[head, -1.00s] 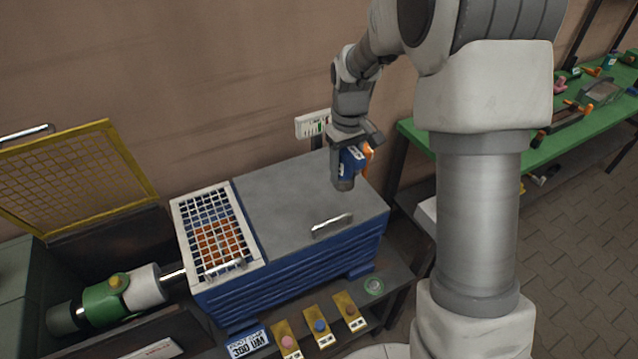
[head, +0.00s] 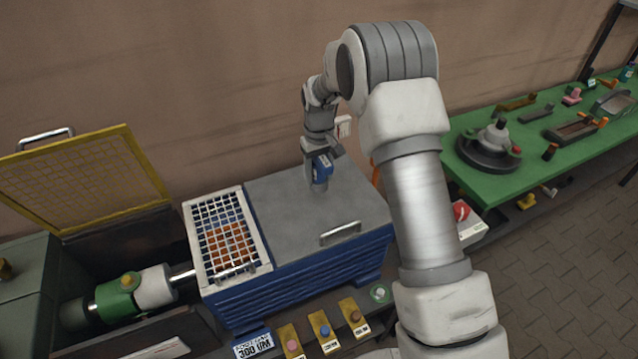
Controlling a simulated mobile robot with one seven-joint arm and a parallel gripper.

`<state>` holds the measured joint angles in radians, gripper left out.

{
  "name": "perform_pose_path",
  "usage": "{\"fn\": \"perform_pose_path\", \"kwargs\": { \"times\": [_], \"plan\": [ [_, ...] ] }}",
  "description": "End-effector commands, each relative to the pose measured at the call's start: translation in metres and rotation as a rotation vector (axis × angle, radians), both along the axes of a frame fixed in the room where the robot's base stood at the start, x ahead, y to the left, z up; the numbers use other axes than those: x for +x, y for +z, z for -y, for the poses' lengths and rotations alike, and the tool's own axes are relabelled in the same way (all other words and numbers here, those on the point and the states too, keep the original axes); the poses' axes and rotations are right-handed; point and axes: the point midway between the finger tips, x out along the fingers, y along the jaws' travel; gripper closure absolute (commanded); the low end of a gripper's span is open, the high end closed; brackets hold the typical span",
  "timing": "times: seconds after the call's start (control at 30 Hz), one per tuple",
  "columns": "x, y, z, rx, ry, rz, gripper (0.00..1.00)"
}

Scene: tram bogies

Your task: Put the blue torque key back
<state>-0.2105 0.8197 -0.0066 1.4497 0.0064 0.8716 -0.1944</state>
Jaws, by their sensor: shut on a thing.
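My gripper (head: 320,160) is over the grey lid of the blue cabinet, pointing down, shut on a blue tool (head: 322,168) with a pale label and a grey lower end (head: 319,185). The tool is upright; I cannot tell whether its end touches the lid. A small blue-knobbed key (head: 325,331) sits on the middle of three yellow plates at the cabinet's front foot. A pink-knobbed one (head: 292,345) is left of it and a brown-knobbed one (head: 355,316) right. I cannot tell whether the held tool counts as a torque key.
The cabinet's grey lid (head: 285,205) has a bar handle (head: 340,234). A white grid (head: 226,240) covers its left part. An open bay with a yellow mesh lid (head: 85,185) lies left. A green bench (head: 465,185) with several tools stands right.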

Motion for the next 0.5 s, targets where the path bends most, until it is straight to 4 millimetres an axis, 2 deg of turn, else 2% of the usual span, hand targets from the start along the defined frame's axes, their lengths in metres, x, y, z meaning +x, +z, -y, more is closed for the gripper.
{"fn": "perform_pose_path", "kwargs": {
  "times": [0.13,0.3,0.5],
  "plan": [
    [0.0,-0.01,0.0,-0.001,-0.001,-0.002,1.0],
    [0.0,-0.034,0.0,-0.001,-0.001,-0.002,1.0],
    [0.001,-0.039,0.0,0.0,0.0,0.002,1.0]
  ]
}}
